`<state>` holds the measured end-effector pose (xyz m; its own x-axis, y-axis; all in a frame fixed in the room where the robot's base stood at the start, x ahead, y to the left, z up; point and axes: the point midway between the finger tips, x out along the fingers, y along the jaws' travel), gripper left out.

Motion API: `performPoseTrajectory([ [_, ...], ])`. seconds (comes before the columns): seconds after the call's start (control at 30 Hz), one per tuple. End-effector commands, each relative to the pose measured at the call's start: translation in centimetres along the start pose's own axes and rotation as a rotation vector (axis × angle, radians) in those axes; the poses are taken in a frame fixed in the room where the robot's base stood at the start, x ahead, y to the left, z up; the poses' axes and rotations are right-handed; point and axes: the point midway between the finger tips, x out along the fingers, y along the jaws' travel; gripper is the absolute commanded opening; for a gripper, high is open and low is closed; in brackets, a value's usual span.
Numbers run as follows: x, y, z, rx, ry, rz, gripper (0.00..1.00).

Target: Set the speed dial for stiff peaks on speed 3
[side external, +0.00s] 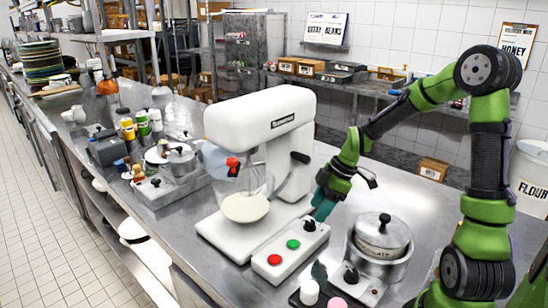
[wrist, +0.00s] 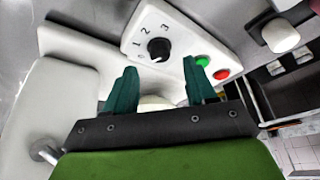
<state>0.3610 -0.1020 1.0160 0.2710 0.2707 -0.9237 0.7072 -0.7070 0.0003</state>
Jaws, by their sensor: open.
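The speed dial (wrist: 158,48) is a black round knob on a white control box (wrist: 185,35). The numerals 0, 1, 2 and 3 are printed around it. A small pale mark shows on the knob's lower edge; I cannot tell surely which numeral it points to. My gripper (wrist: 160,68) is open, its teal fingers apart, with the dial just beyond the fingertips and between them in the wrist view. In the side view my gripper (side external: 322,208) is just above the dial (side external: 309,225), tilted down; contact cannot be made out.
The box also has a green button (side external: 293,244) and a red button (side external: 274,259). The white mixer (side external: 262,120) with its bowl (side external: 245,207) stands left of my gripper. A lidded pot (side external: 383,240) stands to the right. Pots and bottles crowd the steel counter further left.

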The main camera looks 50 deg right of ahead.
Motion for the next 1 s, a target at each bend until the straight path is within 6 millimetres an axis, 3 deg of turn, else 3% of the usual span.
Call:
performPoseTrajectory([
  [0.1,2.1,-0.1,0.0,0.0,0.0,-0.005,0.56],
  [0.23,3.4,-0.1,0.0,0.001,0.0,-0.003,0.56],
  [0.63,4.0,0.0,0.0,0.0,-0.001,0.0,0.56],
  [1.0,4.0,0.0,0.0,0.0,-0.001,0.001,0.0],
])
